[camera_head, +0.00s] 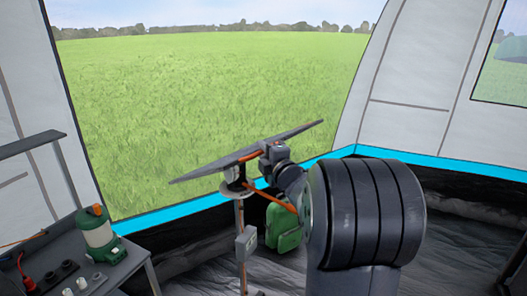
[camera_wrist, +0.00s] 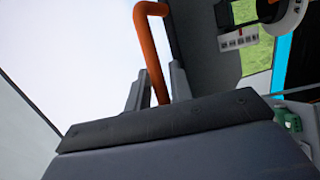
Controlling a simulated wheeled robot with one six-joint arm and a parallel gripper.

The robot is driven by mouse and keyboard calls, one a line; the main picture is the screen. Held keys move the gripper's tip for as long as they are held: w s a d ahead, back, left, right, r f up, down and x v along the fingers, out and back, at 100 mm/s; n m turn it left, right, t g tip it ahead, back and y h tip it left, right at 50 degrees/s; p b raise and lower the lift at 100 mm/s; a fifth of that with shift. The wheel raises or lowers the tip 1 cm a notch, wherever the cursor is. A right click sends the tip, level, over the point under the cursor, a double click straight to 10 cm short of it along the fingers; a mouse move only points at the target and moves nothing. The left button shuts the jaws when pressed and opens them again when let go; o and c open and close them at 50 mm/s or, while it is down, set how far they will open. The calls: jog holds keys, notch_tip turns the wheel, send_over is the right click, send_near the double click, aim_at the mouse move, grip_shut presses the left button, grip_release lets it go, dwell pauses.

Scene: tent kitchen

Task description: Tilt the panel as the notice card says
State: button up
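The panel (camera_head: 215,163) is a thin dark board in the head view, tilted with its left edge low and its right edge high, on a thin stand (camera_head: 240,215). An orange handle bar belongs to it and shows large in the wrist view (camera_wrist: 152,50). My gripper (camera_wrist: 159,82) has the bar between its two fingers, close to both, and looks shut on it. In the head view my gripper (camera_head: 272,152) is at the panel's underside, its fingers hard to make out. A white strip with dark marks (camera_wrist: 238,39) shows in the wrist view. I cannot make out a readable notice card.
A bench (camera_head: 125,264) with a green-and-white lantern (camera_head: 99,232) and dark knobs stands at the left. A green bag (camera_head: 285,228) sits on the floor behind the stand. Tent walls (camera_head: 420,60) close the right side; grass lies outside the opening.

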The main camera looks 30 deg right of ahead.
jog(key=shift+c, duration=0.5)
grip_shut()
jog(key=shift+r, duration=0.15)
jog(key=shift+w+a+r+g+p, duration=0.15)
jog(key=shift+w+r+g+p, duration=0.15)
jog(key=shift+r+p, duration=0.6)
jog(key=shift+n+g, duration=0.3)
jog(key=shift+g, duration=0.1)
jog(key=shift+w+a+r+p, duration=0.35)
jog(key=shift+w+r+p, duration=0.45)
jog(key=shift+p, duration=0.25)
jog(key=shift+w+a+r+p, duration=0.35)
jog(key=shift+w+r+p, duration=0.2)
jog(key=shift+w+p, duration=0.4)
jog(key=shift+s, duration=0.1)
